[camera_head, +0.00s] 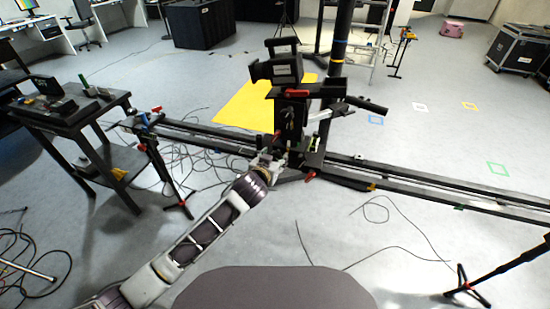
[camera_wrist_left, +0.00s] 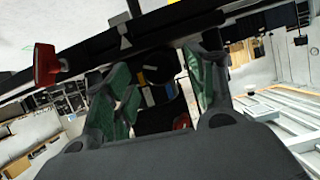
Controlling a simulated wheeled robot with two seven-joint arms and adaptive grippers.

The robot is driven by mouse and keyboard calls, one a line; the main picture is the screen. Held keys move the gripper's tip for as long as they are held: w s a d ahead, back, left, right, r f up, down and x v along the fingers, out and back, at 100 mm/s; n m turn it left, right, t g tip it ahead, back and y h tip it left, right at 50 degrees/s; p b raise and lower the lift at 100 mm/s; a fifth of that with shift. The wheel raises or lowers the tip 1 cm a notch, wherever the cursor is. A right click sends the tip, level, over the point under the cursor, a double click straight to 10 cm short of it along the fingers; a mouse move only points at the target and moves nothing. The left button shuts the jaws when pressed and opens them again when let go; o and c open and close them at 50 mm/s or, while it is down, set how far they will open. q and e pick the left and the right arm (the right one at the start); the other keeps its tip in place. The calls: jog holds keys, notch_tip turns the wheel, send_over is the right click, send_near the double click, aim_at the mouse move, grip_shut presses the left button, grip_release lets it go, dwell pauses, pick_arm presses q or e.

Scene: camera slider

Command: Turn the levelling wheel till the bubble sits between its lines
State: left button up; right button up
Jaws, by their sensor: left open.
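The black camera slider (camera_head: 420,180) crosses the head view, with a dark camera rig (camera_head: 292,105) on its carriage. My left gripper (camera_head: 268,163) is at the carriage's lower left side. In the left wrist view my left gripper (camera_wrist_left: 162,82) is open, its green-padded fingers apart on either side of dark carriage parts. A black round part (camera_wrist_left: 158,68), possibly the levelling wheel, shows between the fingers, with small blue and pale marks below it. I cannot tell whether either finger touches it. The bubble and its lines cannot be made out. My right gripper is not in view.
A red lever (camera_wrist_left: 45,65) is left of the fingers in the wrist view. A dark side table (camera_head: 62,115) with tools stands left. Loose cables (camera_head: 190,165) lie under the slider. Tripod legs (camera_head: 465,285) stand at the right front. A yellow mat (camera_head: 245,108) lies behind.

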pick_arm(q)
jog(key=shift+x, duration=0.95)
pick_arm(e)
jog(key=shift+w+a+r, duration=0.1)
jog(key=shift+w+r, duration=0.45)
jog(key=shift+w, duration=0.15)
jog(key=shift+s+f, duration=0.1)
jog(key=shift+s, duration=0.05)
pick_arm(q)
jog(key=shift+c, duration=1.1)
jog(key=c, duration=0.8)
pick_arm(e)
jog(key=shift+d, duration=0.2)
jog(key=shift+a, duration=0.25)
